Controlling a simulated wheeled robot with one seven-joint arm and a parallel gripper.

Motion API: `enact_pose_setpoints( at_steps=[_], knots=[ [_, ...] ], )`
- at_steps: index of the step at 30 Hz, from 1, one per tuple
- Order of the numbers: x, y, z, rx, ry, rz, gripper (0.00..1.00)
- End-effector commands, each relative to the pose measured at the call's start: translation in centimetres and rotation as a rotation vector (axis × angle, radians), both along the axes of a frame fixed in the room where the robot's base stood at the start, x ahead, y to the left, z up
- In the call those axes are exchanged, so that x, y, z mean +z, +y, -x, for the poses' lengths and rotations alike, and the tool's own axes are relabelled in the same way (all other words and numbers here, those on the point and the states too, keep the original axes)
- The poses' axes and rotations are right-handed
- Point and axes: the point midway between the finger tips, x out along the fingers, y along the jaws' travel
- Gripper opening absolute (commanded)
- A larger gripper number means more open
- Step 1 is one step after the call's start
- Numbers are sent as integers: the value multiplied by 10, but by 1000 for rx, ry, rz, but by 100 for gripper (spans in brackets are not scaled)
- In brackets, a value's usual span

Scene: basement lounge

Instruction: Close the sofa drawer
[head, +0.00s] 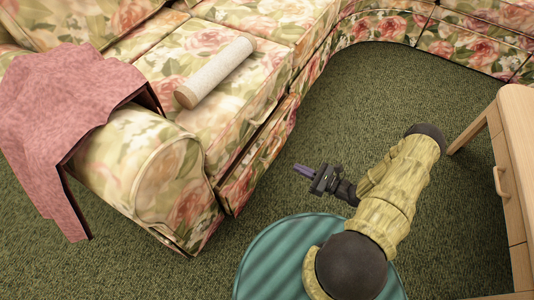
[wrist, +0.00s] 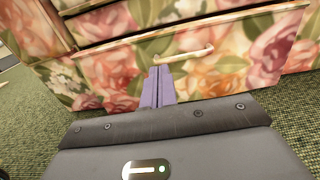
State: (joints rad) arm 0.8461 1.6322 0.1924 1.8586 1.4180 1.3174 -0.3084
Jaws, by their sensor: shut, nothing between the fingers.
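The sofa drawer (head: 262,158) has a floral front and sits low under the sofa seat. It stands partly out, with a dark gap along its top edge. In the wrist view the drawer front (wrist: 115,75) fills the middle, with a pale bar handle (wrist: 184,57) on it. My gripper (head: 302,170) is shut and empty, to the right of the drawer front, with a strip of carpet showing between them in the head view. In the wrist view its purple fingers (wrist: 158,84) point at the front just below the handle; contact cannot be told.
The floral sofa (head: 205,45) carries a pale cylindrical roll (head: 216,73), and a pink throw (head: 50,120) hangs over its arm. A wooden cabinet (head: 513,150) with a drawer handle stands at the right.

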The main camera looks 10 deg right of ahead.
Motion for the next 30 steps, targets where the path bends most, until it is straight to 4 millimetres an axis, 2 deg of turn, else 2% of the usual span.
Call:
enact_pose_setpoints(
  at_steps=[8,24,30],
  knots=[
    [-2,11,-8,5,-1,1,0],
    [-4,86,-61,8,-2,2,0],
    [-4,105,-75,5,-2,1,0]
  ],
)
